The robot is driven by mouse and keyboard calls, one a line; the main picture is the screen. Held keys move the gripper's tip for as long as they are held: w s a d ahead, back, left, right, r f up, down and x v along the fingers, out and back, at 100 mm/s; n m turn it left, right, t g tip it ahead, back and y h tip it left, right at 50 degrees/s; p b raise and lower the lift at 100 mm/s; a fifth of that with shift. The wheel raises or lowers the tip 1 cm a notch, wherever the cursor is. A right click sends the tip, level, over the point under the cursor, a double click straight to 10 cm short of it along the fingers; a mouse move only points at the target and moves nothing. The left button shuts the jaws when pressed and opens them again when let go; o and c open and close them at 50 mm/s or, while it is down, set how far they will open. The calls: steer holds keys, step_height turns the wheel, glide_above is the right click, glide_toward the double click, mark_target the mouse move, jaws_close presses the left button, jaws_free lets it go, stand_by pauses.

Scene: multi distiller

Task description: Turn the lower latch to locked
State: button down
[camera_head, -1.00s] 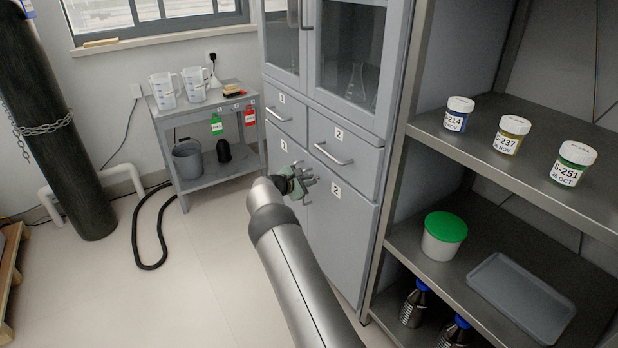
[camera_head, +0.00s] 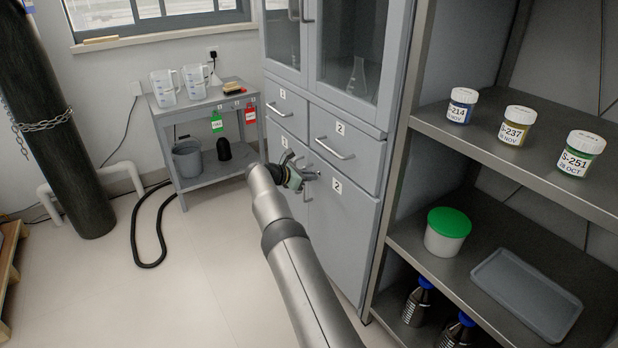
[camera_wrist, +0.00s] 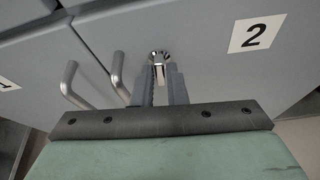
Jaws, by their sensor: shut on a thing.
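The lower latch (camera_wrist: 158,57) is a small chrome turn piece on the grey lower cabinet door labelled 2 (camera_head: 344,225). In the wrist view its knob sits between the two grey fingers of my gripper (camera_wrist: 162,82), which are shut on it. In the head view my gripper (camera_head: 307,176) is against the lower doors, near the top inner corner of door 2. The latch cannot be made out there behind the gripper. Whether it stands at locked cannot be told.
Two bar handles (camera_wrist: 118,77) stick out just left of my fingers in the wrist view. Drawer 2 with its handle (camera_head: 334,149) is right above. An open shelf rack (camera_head: 470,160) with jars stands to the right. A small side table (camera_head: 208,104) stands left of the cabinet.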

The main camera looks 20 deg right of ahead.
steer(key=c, duration=1.5)
jaws_free()
steer(key=p+v, duration=0.4)
steer(key=v, duration=1.3)
steer(key=shift+s+a+r, duration=0.1)
steer(key=shift+a+r, duration=0.05)
steer(key=shift+r, duration=0.1)
